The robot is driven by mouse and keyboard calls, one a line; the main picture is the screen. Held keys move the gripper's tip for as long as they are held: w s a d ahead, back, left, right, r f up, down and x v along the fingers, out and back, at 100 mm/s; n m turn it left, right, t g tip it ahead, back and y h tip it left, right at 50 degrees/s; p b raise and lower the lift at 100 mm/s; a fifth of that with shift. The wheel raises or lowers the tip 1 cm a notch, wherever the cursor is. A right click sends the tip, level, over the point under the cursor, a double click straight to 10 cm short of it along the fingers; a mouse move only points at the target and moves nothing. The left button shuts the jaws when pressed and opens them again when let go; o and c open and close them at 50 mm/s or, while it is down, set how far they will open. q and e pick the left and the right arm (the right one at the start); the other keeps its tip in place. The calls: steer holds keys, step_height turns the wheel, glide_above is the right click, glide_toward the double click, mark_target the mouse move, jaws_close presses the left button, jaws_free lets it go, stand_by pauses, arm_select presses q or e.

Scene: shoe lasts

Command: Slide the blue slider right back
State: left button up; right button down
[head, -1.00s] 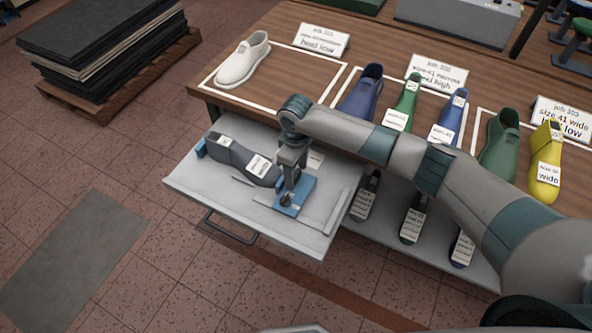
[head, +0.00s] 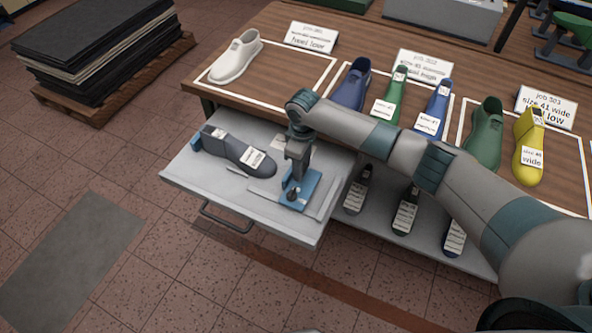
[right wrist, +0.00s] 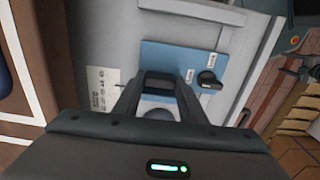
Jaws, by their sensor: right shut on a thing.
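The blue slider (head: 309,184) is a flat plate with a dark knob, lying on the pale drawer (head: 240,205) toward its right end. My right gripper (head: 297,173) comes down onto it from above and is shut on its raised part. In the right wrist view the blue plate (right wrist: 182,58) shows beyond the fingers (right wrist: 160,88), with the black knob to their right. A dark grey shoe last (head: 226,147) lies left of the slider, with a gap between its toe and the slider. My left gripper is out of view.
A blue end block (head: 196,141) stands at the last's heel. The wooden table (head: 300,101) behind holds several lasts and job cards. More lasts stand on a lower shelf (head: 381,221) right of the drawer. Stacked dark sheets (head: 95,50) lie far left.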

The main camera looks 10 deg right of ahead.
mark_target(314, 180)
steer(key=shift+s+d+r+p, duration=0.2)
steer(key=shift+s+d+p, duration=0.25)
steer(key=shift+d, duration=0.3)
steer(key=shift+s+d+p, duration=0.4)
steer(key=shift+d+p, duration=0.15)
steer(key=shift+d, duration=0.1)
steer(key=shift+s+d+f, duration=0.15)
steer(key=shift+s+d, duration=0.05)
steer(key=shift+d, duration=0.1)
steer(key=c, duration=1.2)
jaws_free()
steer(key=shift+o, duration=0.4)
steer(key=shift+s+d, duration=0.1)
